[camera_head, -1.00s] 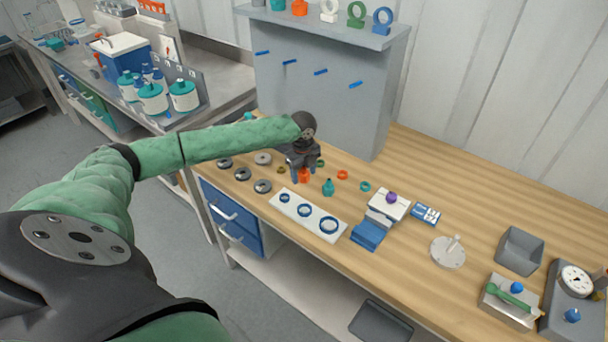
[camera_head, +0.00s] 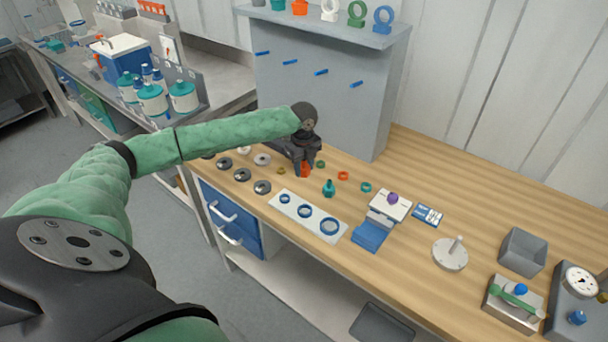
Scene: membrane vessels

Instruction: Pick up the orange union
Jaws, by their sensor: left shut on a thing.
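The orange union (camera_head: 305,170) is a small orange piece at the back left of the wooden bench (camera_head: 440,190). My left gripper (camera_head: 304,168) points down over it and is shut on it, with the fingers hiding part of it. I cannot tell whether the union still touches the bench. My right gripper is not in view.
A teal fitting (camera_head: 328,188) stands just right of the gripper, with an orange ring (camera_head: 343,175) behind it. A white plate (camera_head: 308,217) with blue rings lies in front. Grey discs (camera_head: 242,175) lie to the left. The grey panel (camera_head: 320,100) rises behind.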

